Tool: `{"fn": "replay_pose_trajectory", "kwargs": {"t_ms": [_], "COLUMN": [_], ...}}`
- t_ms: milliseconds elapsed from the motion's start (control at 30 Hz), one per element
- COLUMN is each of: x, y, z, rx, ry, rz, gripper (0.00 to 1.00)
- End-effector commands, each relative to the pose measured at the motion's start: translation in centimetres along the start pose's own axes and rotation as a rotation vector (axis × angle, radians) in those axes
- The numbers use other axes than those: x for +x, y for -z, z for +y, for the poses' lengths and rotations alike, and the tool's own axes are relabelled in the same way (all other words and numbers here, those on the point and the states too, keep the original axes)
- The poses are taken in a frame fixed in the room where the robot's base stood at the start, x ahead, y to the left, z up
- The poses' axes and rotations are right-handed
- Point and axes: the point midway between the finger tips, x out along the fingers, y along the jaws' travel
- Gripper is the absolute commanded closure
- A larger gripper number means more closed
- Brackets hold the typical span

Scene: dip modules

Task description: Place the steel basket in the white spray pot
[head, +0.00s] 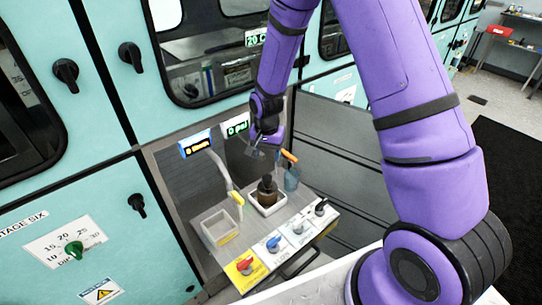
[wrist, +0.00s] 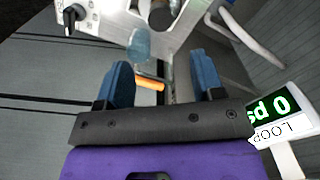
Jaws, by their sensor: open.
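A small blue-grey vessel with an orange handle (head: 291,178), which looks like the steel basket, is at the back right of the work shelf. In the wrist view its body (wrist: 138,45) is beyond the fingers, and its orange handle (wrist: 150,83) shows between them. My gripper (head: 262,150) is open and empty, above the shelf and left of the handle in the head view; contact is not visible. An empty white square pot (head: 211,238), likely the spray pot, is at the left, beside a yellow-tipped pale hose (head: 238,198).
A second white square pot (head: 256,203) holds a dark brown object (head: 267,188). Several coloured knobs line the shelf's front panel (head: 285,248). Lit displays, one being the green screen (head: 237,127), stand behind. Teal cabinet walls close in on the left.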

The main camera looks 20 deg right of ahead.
Motion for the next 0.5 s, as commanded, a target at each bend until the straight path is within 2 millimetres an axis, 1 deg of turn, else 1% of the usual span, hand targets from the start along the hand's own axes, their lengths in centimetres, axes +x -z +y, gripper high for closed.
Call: {"fn": "replay_pose_trajectory", "kwargs": {"t_ms": [167, 267, 367, 467, 500], "x": [-0.4, -1.4, -4.0, -7.8, -9.3], "y": [0.0, 0.1, 0.1, 0.0, -0.2], "z": [0.0, 0.1, 0.5, 1.3, 1.7], "rx": [-0.001, -0.011, -0.034, -0.07, -0.087], "ry": [0.001, 0.007, 0.018, 0.035, 0.042], "rz": [0.001, 0.008, 0.025, 0.051, 0.063], "gripper": [0.38, 0.38, 0.38, 0.38, 0.38]}}
